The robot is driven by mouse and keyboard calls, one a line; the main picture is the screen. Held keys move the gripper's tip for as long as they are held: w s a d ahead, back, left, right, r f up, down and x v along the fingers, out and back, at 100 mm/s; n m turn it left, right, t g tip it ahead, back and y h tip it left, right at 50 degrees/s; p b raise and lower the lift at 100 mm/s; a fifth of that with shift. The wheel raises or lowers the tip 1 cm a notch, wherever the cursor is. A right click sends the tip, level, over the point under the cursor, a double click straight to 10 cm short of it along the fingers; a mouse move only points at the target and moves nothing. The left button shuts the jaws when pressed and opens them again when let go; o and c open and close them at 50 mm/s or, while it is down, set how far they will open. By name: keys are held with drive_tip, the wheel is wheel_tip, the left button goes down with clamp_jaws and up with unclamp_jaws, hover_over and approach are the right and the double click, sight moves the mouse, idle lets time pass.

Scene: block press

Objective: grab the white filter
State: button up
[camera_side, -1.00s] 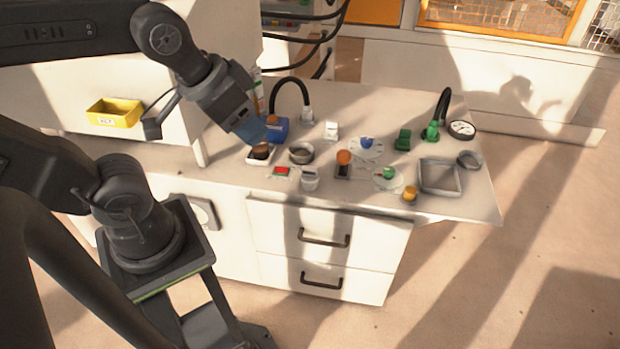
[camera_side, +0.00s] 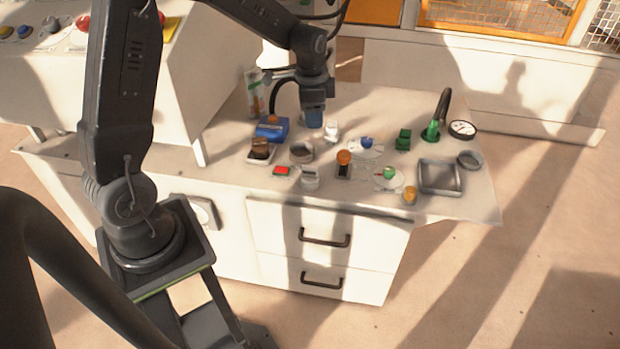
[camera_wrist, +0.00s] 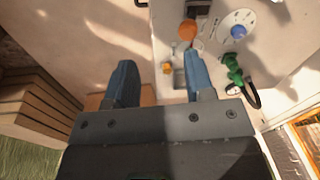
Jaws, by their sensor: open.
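A small white piece (camera_side: 332,130), which looks like the white filter, stands upright on the worktop in the side view. I cannot make out the white piece in the wrist view. A pale grey-white cylinder (camera_side: 310,181) also stands near the front edge.
A blue box (camera_side: 271,130) and black hose are left of my gripper.

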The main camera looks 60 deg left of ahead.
drive_tip(key=w+a+f+m+g, duration=0.15)
drive_tip(key=a+f, duration=0.25)
drive_tip(key=f, duration=0.4)
hover_over(310, 167)
drive_tip(key=f, duration=0.8)
drive_tip(key=shift+w+d+f, duration=0.15)
drive_tip(key=shift+d, duration=0.1)
drive_tip(key=shift+a+f, duration=0.2)
drive_tip(key=shift+f, duration=2.85)
clamp_jaws()
